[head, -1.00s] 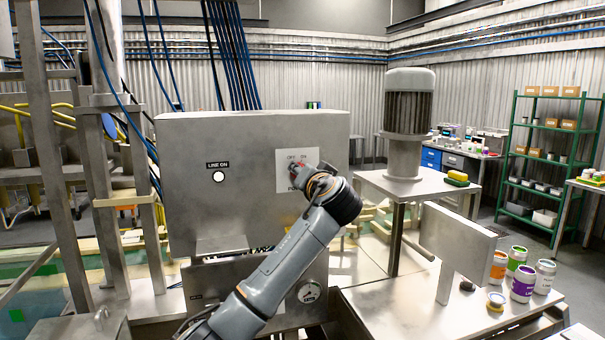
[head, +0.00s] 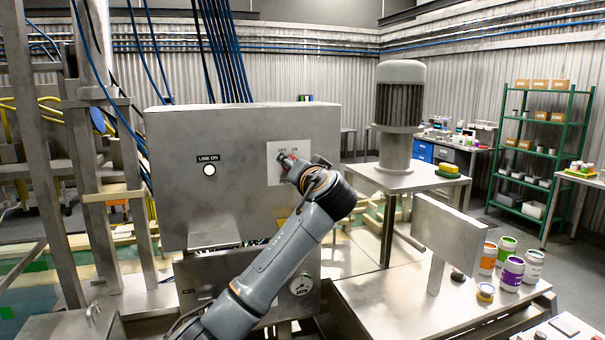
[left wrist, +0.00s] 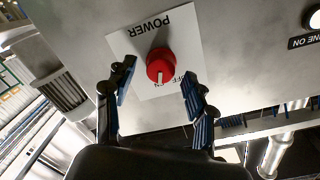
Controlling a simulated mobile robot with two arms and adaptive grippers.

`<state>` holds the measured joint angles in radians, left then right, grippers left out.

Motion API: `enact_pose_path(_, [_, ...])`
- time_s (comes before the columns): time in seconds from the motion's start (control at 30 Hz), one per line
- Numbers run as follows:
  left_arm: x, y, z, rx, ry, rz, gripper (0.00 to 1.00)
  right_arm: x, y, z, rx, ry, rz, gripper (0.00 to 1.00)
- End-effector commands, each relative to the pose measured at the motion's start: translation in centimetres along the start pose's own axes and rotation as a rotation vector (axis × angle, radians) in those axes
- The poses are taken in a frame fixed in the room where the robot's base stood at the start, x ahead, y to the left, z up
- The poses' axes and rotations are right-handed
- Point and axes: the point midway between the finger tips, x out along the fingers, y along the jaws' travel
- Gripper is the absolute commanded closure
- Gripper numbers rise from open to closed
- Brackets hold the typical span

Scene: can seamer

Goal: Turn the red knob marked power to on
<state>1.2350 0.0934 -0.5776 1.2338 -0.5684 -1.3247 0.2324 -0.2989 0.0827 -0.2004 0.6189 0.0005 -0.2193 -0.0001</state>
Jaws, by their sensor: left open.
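The red knob (left wrist: 161,66) sits on a white label plate (left wrist: 186,28) marked POWER, on the grey cabinet front. In the left wrist view the plate appears upside down. The knob's white pointer mark points down in that picture, near partly visible OFF lettering; which mark it lines up with is unclear. My left gripper (left wrist: 158,82) is open, with one blue-padded finger on each side of the knob and visible gaps to it. In the head view the left gripper (head: 288,162) is at the plate (head: 272,168) and mostly hides the knob. My right gripper is not in view.
The cabinet (head: 230,130) has a LINE ON lamp (head: 209,170) left of the plate. A gauge (head: 301,285) sits below. To the right are an upright metal plate (head: 448,232), a motor (head: 399,100) and several paint cans (head: 512,273) on the table.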

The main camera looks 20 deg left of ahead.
Motion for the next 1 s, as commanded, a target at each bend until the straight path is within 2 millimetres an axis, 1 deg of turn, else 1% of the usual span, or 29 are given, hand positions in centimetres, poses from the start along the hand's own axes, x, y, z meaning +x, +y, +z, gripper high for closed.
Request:
enact_pose_path(0.3, [-6.7,0.2,0.0,-0.001,0.002,0.004,0.45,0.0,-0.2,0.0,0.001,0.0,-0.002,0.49])
enact_pose_path(0.4, [-8.4,0.1,0.0,-0.001,0.002,0.003,0.45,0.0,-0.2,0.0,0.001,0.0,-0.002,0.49])
enact_pose_path(0.5, [-9.7,0.2,0.0,0.0,0.001,0.004,0.45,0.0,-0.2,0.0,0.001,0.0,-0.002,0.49])
enact_pose_path(0.6, [-10.5,0.1,0.1,0.0,0.0,0.002,0.45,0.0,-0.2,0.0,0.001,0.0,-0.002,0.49])
enact_pose_path(0.7, [-10.8,0.0,0.1,0.001,-0.001,0.001,0.45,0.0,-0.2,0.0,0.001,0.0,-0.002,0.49])
enact_pose_path(1.0, [-10.8,0.2,0.3,0.002,-0.004,0.005,0.45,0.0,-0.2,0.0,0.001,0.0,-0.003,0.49])
